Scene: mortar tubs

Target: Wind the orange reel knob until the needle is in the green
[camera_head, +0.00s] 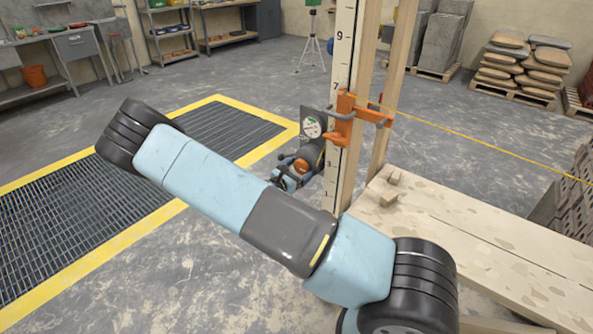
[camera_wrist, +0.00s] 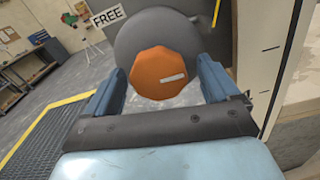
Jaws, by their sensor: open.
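The orange reel knob (camera_wrist: 160,73) is a faceted orange piece with a pale bar mark on its face, set on a round grey reel (camera_wrist: 139,30) in the wrist view. My gripper (camera_wrist: 160,82) is open, with one blue finger on each side of the knob; I cannot tell whether either touches it. In the head view the knob (camera_head: 301,166) shows small beside my gripper (camera_head: 292,172). A sign by the reel reads FREE (camera_wrist: 108,16).
An orange clamp (camera_head: 350,118) grips the numbered upright staff (camera_head: 340,100), close right of my gripper. A yellow line (camera_head: 480,145) runs from it to the right. A wooden bench (camera_head: 470,240) stands right. Yellow-edged floor grating (camera_head: 60,220) lies left.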

